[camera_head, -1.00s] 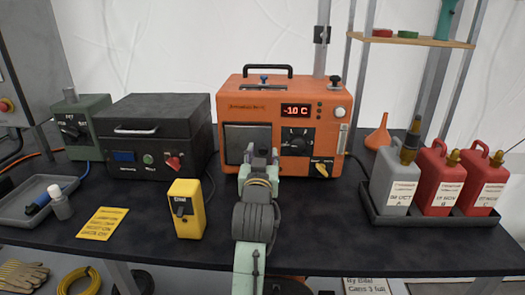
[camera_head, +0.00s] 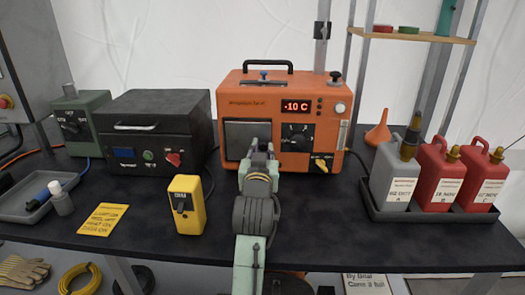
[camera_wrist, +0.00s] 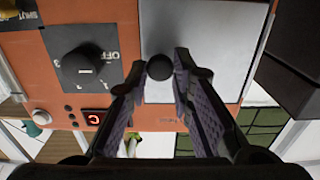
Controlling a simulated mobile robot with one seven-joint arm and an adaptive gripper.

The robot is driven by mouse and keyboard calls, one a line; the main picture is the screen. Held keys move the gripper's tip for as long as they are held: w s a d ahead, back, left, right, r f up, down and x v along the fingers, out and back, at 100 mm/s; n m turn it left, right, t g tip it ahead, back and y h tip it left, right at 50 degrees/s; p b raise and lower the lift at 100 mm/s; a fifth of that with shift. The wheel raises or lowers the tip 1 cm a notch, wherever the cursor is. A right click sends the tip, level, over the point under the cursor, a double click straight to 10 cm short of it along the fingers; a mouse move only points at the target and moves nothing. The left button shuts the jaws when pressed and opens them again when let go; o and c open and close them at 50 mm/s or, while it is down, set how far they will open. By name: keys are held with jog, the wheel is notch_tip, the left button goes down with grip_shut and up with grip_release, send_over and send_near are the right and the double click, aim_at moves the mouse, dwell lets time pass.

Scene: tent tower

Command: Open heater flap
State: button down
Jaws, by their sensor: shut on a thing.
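The orange heater (camera_head: 300,105) stands at the back middle of the table, with a lit red display and a dark dial. Its grey square flap (camera_head: 246,139) is on the front left, partly hidden by my gripper (camera_head: 260,148). In the wrist view the flap (camera_wrist: 205,30) looks flat against the orange front. A round black knob (camera_wrist: 159,67) shows at the flap's edge. My gripper (camera_wrist: 160,75) has its fingertips on both sides of this knob and is shut on it. The dial (camera_wrist: 85,68) lies left of the fingers there.
A black box (camera_head: 155,135) and a yellow device (camera_head: 187,205) stand left of my arm. A dark tray (camera_head: 435,217) with a grey can and two red cans is at the right. An orange funnel (camera_head: 379,136) stands behind it. The table front right of my arm is clear.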

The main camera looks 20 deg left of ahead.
dwell(0.5)
jog(key=shift+s+a+f+m+t+h+b, duration=0.15)
jog(key=shift+s+a+m+h+b, duration=0.15)
jog(key=shift+s+m+h, duration=0.5)
jog(key=shift+s+a+m+t+h+b, duration=0.15)
jog(key=shift+s+m+h+b, duration=0.2)
jog(key=shift+h, duration=0.75)
jog(key=shift+s+m+h, duration=0.45)
jog(key=shift+h, duration=0.15)
jog(key=c, duration=1.4)
grip_release()
jog(key=shift+c, duration=0.2)
jog(key=s, duration=1.2)
jog(key=shift+c, duration=0.4)
